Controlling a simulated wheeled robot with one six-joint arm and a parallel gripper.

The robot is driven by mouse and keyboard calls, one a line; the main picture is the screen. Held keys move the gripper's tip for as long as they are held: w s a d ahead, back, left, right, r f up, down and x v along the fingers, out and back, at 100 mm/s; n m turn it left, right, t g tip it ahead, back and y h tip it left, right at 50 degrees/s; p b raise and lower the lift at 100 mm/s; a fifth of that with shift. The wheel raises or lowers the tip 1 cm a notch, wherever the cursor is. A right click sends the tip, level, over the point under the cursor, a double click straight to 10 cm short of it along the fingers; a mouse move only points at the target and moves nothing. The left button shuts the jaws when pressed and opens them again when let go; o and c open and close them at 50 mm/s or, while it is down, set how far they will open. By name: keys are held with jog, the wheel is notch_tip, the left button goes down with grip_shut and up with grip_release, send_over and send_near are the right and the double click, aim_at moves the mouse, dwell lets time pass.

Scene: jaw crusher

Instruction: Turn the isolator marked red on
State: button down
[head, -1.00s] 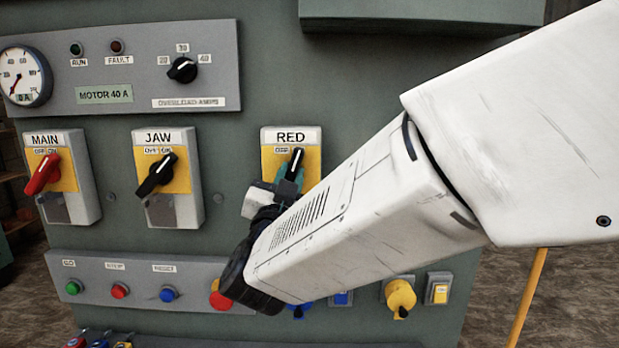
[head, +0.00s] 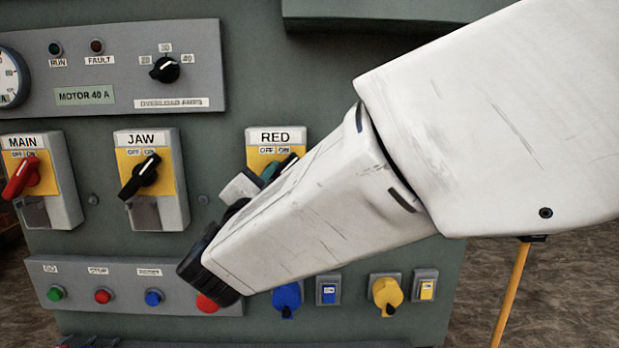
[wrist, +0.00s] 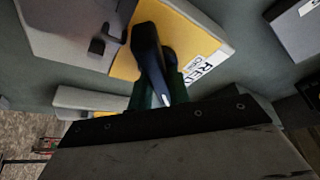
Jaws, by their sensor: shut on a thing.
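The isolator marked RED (head: 274,136) is on the panel in the head view, with a yellow plate and an OFF/ON label. Its black handle (head: 290,161) is mostly hidden behind my arm; what shows leans to the right, toward the ON side. In the wrist view the black handle (wrist: 148,55) stands out from the yellow plate (wrist: 195,40). My gripper (head: 270,172) is shut on this handle. Its dark green fingers (wrist: 157,92) lie on either side of the handle in the wrist view.
The MAIN isolator (head: 27,176) with a red handle and the JAW isolator (head: 139,175) with a black handle stand to the left. An overhang (head: 380,12) is above.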

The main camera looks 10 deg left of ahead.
jog(key=c, duration=1.3)
grip_release()
jog(key=shift+s, duration=0.1)
jog(key=v, duration=0.7)
jog(key=shift+s+f, duration=0.15)
jog(key=shift+s, duration=0.2)
